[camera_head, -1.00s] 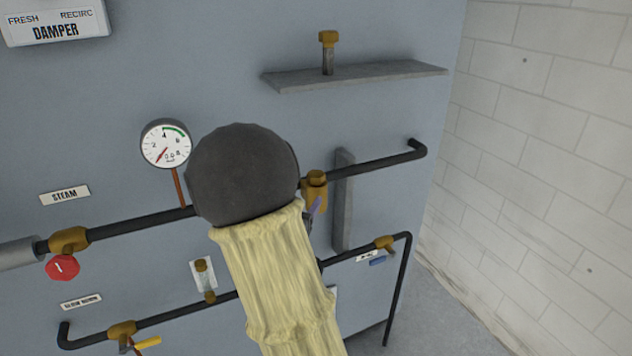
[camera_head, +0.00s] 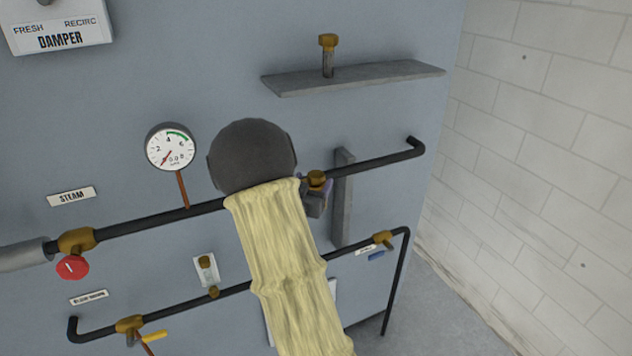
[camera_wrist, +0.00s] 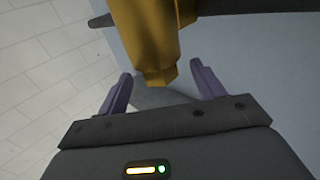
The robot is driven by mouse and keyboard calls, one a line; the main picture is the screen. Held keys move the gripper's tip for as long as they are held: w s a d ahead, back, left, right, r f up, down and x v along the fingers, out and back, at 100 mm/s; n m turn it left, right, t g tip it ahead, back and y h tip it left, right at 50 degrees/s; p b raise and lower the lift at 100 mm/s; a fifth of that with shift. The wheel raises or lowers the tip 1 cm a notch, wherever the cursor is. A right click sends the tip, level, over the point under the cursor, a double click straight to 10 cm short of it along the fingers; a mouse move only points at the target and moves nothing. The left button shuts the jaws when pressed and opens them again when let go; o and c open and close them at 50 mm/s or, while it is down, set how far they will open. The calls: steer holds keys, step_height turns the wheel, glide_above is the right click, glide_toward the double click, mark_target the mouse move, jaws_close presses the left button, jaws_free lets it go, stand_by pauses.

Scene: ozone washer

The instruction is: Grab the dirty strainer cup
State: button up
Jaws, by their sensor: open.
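The brass strainer fitting (camera_head: 317,178) sits on the upper black pipe, right of my arm. The strainer cup appears to be its lower end, which my gripper hides in the head view. In the wrist view the brass body with its faceted end (camera_wrist: 158,45) comes down from the top, between and just beyond the fingers. My gripper (camera_wrist: 162,76) is open, with a purple finger on each side of the brass end and visible gaps. In the head view my gripper (camera_head: 318,198) is partly hidden behind my arm.
A grey shelf (camera_head: 370,76) holds another brass-topped cup (camera_head: 328,55). A smaller brass piece (camera_head: 206,268) sits on a white plate left of my arm. A grey upright bracket (camera_head: 343,198) stands just right of my gripper. The lower pipe (camera_head: 180,304) runs below.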

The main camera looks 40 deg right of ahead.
steer(key=x, duration=0.1)
steer(key=p+x, duration=0.1)
steer(key=shift+w+d+r, duration=0.1)
steer(key=shift+d+r, duration=0.1)
steer(key=shift+d, duration=0.05)
steer(key=shift+w+d+f, duration=0.15)
steer(key=shift+w+d, duration=0.05)
steer(key=shift+d, duration=0.1)
steer(key=c, duration=1.1)
step_height(320, 180, up, 10)
steer(key=b, duration=0.2)
steer(key=shift+b, duration=0.3)
